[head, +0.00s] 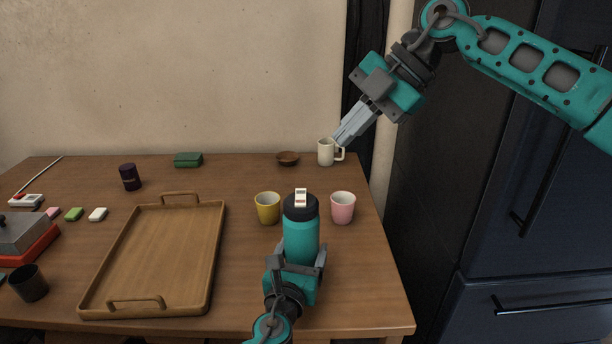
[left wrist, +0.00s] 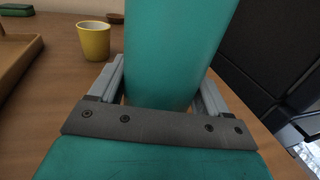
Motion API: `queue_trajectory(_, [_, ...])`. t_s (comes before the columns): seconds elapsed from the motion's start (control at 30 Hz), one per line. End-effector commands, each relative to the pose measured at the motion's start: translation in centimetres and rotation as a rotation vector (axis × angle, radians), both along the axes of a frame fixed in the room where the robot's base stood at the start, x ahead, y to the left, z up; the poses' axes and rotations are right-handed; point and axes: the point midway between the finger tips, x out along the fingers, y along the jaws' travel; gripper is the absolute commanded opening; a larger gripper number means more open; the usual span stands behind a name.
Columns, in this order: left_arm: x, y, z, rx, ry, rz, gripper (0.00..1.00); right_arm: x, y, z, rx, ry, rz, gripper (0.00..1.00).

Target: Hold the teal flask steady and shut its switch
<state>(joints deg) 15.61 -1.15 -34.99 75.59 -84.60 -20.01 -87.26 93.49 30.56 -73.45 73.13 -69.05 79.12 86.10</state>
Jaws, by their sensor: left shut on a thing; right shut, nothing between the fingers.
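The teal flask (head: 301,240) stands upright near the front right of the table, with a black lid. A small pale switch (head: 300,197) sits on top of the lid; I cannot tell its position. My left gripper (head: 298,262) is shut around the lower body of the flask. In the left wrist view the flask (left wrist: 172,55) fills the space between the fingers of the left gripper (left wrist: 160,95). My right gripper (head: 340,142) is shut and empty, up and to the right of the flask, in front of the cream mug in the picture and apart from the flask.
A yellow mug (head: 267,208) and a pink mug (head: 343,208) stand close on either side behind the flask. A cream mug (head: 326,152) and a brown bowl (head: 288,158) are at the back. A wooden tray (head: 212,250) lies left. A dark cabinet (head: 530,200) stands right.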

Motion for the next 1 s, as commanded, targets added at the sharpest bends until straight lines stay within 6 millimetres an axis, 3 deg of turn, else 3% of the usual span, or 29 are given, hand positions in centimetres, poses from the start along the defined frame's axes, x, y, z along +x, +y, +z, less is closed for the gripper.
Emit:
queue_trajectory(0.5, [0.0, 0.2, -0.4, 0.004, 0.005, 0.003, 0.28, -0.7, 2.5, 0.2, -0.271, -0.599, 0.928, 0.00])
queue_trajectory(1.0, [0.0, 0.2, -0.4, 0.005, 0.006, 0.003, 0.28, -1.2, 4.4, 1.0, -0.481, -1.012, 1.909, 0.00])
